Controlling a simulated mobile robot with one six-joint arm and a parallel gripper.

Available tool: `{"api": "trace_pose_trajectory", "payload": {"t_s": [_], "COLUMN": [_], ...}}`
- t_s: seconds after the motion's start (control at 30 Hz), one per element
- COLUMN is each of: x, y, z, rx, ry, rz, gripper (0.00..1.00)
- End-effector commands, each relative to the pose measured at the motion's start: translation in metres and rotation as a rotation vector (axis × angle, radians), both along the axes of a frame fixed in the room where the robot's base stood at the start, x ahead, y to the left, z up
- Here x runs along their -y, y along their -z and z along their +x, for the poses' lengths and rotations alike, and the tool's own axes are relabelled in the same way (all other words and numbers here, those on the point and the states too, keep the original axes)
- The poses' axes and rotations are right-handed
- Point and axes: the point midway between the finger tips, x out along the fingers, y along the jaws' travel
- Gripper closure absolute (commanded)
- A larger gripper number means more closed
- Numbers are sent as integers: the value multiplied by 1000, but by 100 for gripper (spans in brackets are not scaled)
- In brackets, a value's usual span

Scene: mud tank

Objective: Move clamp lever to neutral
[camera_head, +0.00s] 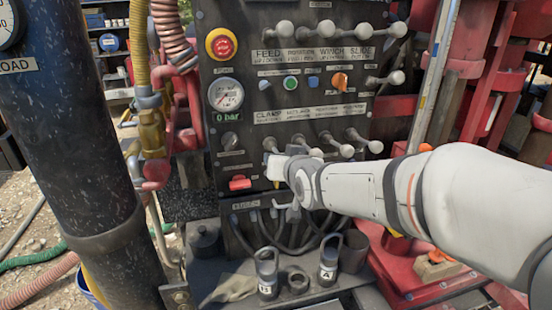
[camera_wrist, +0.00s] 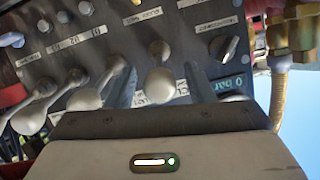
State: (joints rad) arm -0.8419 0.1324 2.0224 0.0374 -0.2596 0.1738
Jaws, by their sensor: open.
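The clamp lever (camera_head: 270,145) is at the left end of the lower lever row, under the CLAMP label (camera_head: 268,115). In the wrist view its pale round knob (camera_wrist: 159,85) shows between the two fingers. My gripper (camera_head: 278,168) reaches in from the right, close to the panel at this lever. In the wrist view the gripper (camera_wrist: 160,92) is open, with one finger on each side of the knob. I cannot tell whether a finger touches it. The gripper body partly hides the lever in the head view.
Other lower-row levers (camera_head: 345,150) stand close to the right of my gripper. A pressure gauge (camera_head: 226,94) reading 0 bar and a red emergency button (camera_head: 221,44) are above left. Two shackles (camera_head: 266,270) (camera_head: 329,258) stand on the ledge below. A dark column (camera_head: 75,130) rises at left.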

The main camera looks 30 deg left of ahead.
Motion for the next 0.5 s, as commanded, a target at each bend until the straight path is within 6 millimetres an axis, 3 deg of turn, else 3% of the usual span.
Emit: {"api": "trace_pose_trajectory", "payload": {"t_s": [0.23,0.5], "x": [7,34], "y": [-2,-14], "z": [-6,-31], "rx": [0,1], "ry": [0,0], "rz": [0,1], "gripper": [52,52]}}
